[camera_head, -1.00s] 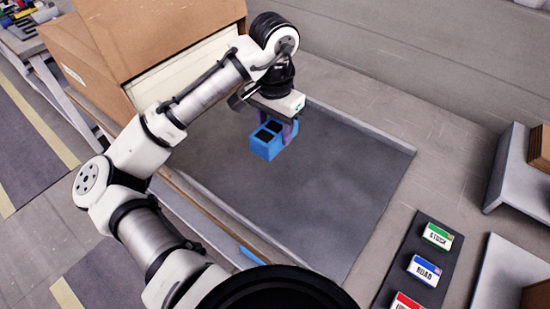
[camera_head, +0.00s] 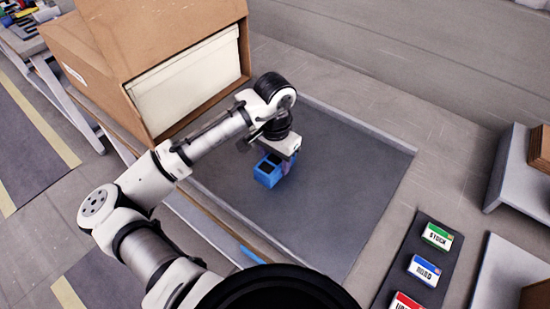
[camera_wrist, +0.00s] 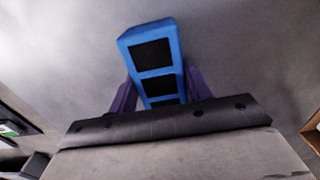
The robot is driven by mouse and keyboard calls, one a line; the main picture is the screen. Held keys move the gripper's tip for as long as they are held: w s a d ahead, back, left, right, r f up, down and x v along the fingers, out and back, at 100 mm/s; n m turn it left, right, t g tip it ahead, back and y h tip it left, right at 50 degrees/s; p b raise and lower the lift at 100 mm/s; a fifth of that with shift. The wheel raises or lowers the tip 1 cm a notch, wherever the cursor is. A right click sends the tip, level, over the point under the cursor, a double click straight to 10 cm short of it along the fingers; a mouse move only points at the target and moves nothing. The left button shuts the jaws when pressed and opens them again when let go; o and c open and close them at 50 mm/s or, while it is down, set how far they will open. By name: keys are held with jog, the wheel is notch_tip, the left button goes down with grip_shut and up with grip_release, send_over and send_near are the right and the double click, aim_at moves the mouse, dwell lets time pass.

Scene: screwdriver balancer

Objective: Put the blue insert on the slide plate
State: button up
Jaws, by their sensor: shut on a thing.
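The blue insert (camera_head: 267,174) is a blue block with dark square openings. My gripper (camera_head: 276,166) is shut on it, above or at the dark grey slide plate (camera_head: 335,205); I cannot tell whether the insert touches the plate. In the wrist view the insert (camera_wrist: 152,60) sits between the two purple fingers of my gripper (camera_wrist: 160,92), its outer end reaching past them. The lower part of the insert is hidden there by the gripper body.
A large brown box (camera_head: 110,60) with a pale front panel stands behind my arm at upper left. A dark strip (camera_head: 395,273) with green, blue and red labelled blocks lies at lower right. Grey stands with brown boxes (camera_head: 540,148) are at far right. The plate's right side is clear.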

aim_at(275, 159)
jog(key=shift+f, duration=0.15)
jog(key=o, duration=0.9)
jog(key=shift+o, duration=0.2)
notch_tip(275, 159, up, 12)
jog(key=shift+r, duration=0.2)
